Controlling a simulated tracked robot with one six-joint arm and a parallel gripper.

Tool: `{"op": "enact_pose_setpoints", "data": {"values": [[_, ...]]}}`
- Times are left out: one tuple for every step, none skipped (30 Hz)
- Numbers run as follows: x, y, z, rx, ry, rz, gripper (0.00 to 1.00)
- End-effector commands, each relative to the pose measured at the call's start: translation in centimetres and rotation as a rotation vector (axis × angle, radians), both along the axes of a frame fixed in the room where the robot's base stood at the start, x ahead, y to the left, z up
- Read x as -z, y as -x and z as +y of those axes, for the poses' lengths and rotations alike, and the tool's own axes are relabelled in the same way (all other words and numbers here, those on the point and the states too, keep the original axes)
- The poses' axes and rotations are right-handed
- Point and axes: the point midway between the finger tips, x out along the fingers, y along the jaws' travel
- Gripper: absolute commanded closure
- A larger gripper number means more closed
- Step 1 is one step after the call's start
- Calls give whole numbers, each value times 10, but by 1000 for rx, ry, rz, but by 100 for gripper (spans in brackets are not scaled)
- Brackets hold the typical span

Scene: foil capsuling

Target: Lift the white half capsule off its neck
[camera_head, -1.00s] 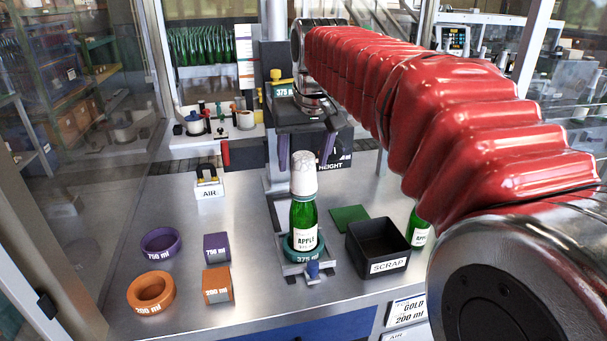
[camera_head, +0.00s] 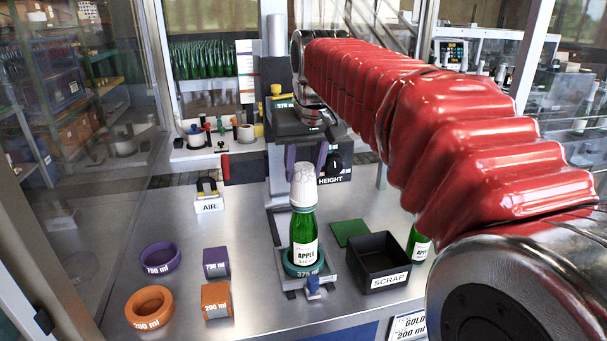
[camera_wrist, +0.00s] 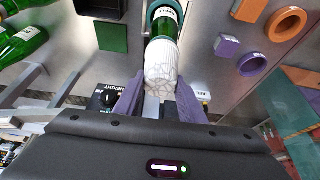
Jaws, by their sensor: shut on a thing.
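The white half capsule (camera_head: 304,184) sits over the neck of the green bottle (camera_head: 304,222), which stands upright with an APPLE label in the teal 375 ml holder (camera_head: 318,268). The capsule's surface looks crinkled. My gripper (camera_head: 306,158) comes from above and behind, its two purple fingers at the capsule's top. In the wrist view my gripper (camera_wrist: 147,98) has its fingers on both sides of the white capsule (camera_wrist: 161,70), shut on it. The green bottle (camera_wrist: 163,27) shows beyond it. The exact finger contact is partly hidden.
A black SCRAP bin (camera_head: 391,281) and a green pad (camera_head: 350,233) are right of the bottle. Purple and orange rings and blocks lie at left. The AIR box (camera_head: 208,204) is behind left.

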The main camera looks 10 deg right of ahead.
Motion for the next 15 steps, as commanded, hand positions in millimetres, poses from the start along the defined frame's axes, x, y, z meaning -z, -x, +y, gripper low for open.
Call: {"op": "enact_pose_setpoints", "data": {"values": [[-4,0,0,0,0,0,71],[-8,0,0,0,0,-1,71],[-13,-1,0,0,0,-2,71],[-17,0,0,0,0,-1,71],[-21,-1,0,0,0,-2,71],[-27,-1,0,0,0,-2,71],[-32,-1,0,0,0,-2,71],[-37,-1,0,0,0,-2,71],[-44,-1,0,0,0,-2,71],[-50,-1,0,0,0,-3,71],[-56,0,0,0,0,-2,71],[-63,-1,0,0,0,-3,71],[-68,-1,0,0,0,-2,71],[-73,-1,0,0,0,-2,71],[-80,-1,0,0,0,-1,71]]}}
